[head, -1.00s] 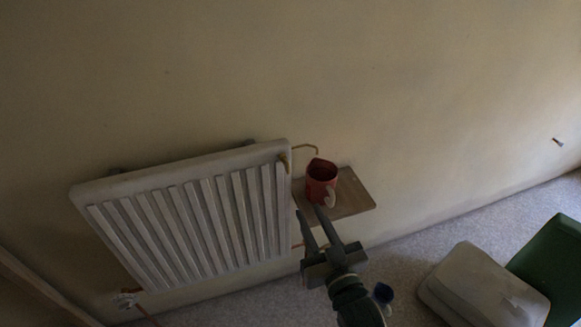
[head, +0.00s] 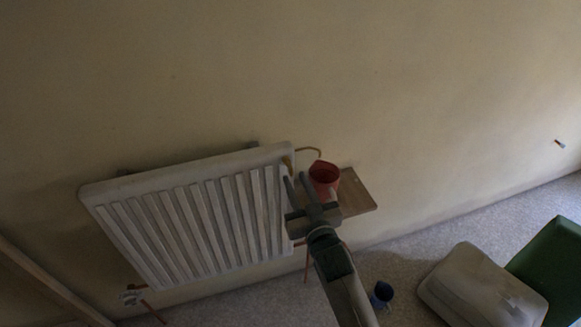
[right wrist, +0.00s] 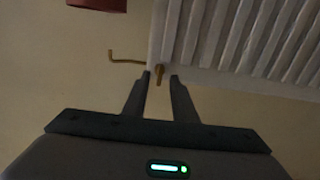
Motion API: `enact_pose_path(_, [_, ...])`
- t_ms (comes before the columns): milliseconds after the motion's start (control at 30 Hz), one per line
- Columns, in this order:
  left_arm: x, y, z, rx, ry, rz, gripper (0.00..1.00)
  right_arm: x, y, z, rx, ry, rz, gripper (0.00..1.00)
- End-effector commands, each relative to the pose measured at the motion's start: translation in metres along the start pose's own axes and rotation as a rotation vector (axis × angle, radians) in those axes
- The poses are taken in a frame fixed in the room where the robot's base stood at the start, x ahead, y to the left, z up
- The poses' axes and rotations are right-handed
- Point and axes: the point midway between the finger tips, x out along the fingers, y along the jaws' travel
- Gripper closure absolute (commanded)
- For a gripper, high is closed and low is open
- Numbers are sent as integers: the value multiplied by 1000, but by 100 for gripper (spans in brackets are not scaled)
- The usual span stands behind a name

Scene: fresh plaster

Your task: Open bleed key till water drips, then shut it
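The bleed key (head: 287,163) is a small brass piece at the white radiator's (head: 180,175) upper right corner. In the right wrist view the key (right wrist: 159,76) shows between my right fingertips, with a gap on each side; I cannot tell whether they reach around it. My right gripper (head: 296,179) is open and empty, and it also shows in the right wrist view (right wrist: 161,80). I see no water. My left gripper is out of view.
The small wooden shelf (head: 359,195) juts from the wall right of the radiator. A blue cup (head: 382,294) stands on the carpet. A pale bulky object (head: 480,288) and a green one (head: 555,265) are at lower right. A valve (head: 133,296) sits low left.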

Motion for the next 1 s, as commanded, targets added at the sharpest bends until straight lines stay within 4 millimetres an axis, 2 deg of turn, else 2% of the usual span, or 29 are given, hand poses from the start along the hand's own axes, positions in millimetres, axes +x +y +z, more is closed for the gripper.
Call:
enact_pose_path(100, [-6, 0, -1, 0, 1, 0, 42, 21, 0, -2, 1, 0, 0, 75])
enact_pose_path(300, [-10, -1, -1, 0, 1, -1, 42, 43, 0, -1, 2, -1, 0, 75])
enact_pose_path(500, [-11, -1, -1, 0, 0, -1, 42, 51, 0, 0, 2, 0, 0, 75])
enact_pose_path(767, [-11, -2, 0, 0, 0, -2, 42, 52, 0, 0, 2, 0, 0, 75])
enact_pose_path(900, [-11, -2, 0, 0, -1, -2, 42, 52, 0, 0, 1, 0, 0, 100])
enact_pose_path(1000, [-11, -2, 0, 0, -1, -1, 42, 52, 0, 0, 1, 0, 0, 100])
